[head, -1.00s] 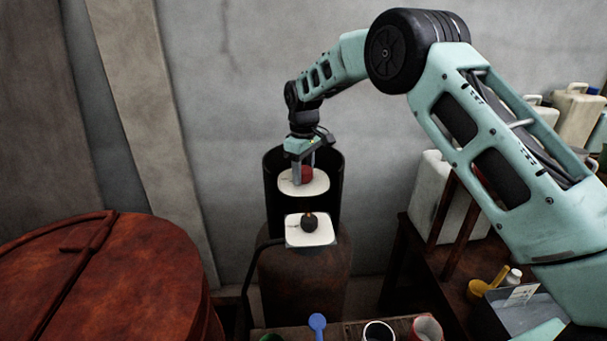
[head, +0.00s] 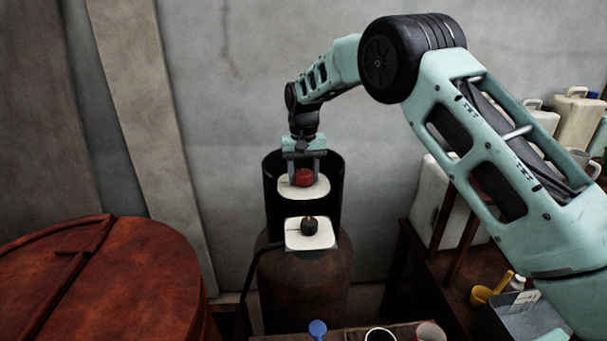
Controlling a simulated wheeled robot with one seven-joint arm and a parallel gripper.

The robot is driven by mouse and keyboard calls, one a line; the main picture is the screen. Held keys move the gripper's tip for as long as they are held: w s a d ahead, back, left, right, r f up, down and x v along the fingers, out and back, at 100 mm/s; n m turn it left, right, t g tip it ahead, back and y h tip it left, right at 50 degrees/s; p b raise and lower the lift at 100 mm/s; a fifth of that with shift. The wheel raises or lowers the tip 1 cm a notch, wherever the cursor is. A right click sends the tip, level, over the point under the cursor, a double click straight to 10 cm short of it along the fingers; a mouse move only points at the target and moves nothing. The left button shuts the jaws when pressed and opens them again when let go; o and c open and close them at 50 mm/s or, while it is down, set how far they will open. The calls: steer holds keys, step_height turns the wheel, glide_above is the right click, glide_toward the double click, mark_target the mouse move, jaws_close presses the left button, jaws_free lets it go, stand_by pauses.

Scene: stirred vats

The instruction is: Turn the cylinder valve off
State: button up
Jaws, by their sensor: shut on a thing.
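The gas cylinder (head: 300,285) stands upright against the wall, rusty brown, with a black curved guard (head: 330,205) around its top. A red round valve knob (head: 304,177) sits on a white plate (head: 318,190) inside the guard. Below it, a black knob (head: 309,227) sits on a second white plate (head: 295,240). My gripper (head: 303,178) points down at the red knob, with a finger on each side of it, shut on it. The far side of the knob is hidden.
A large rusty lidded vat (head: 130,270) fills the left. A dark hose (head: 250,285) runs down beside the cylinder. A bench at the front holds a blue spoon-like tool (head: 318,328) and cups (head: 380,335). White canisters (head: 430,200) and a yellow scoop (head: 482,293) are at right.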

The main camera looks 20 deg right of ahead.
mark_target(304, 172)
steer(key=shift+w+r+m, duration=0.1)
steer(key=shift+m, duration=0.4)
steer(key=o, duration=1)
step_height(304, 172, up, 17)
steer(key=b, duration=0.3)
steer(key=shift+r, duration=0.15)
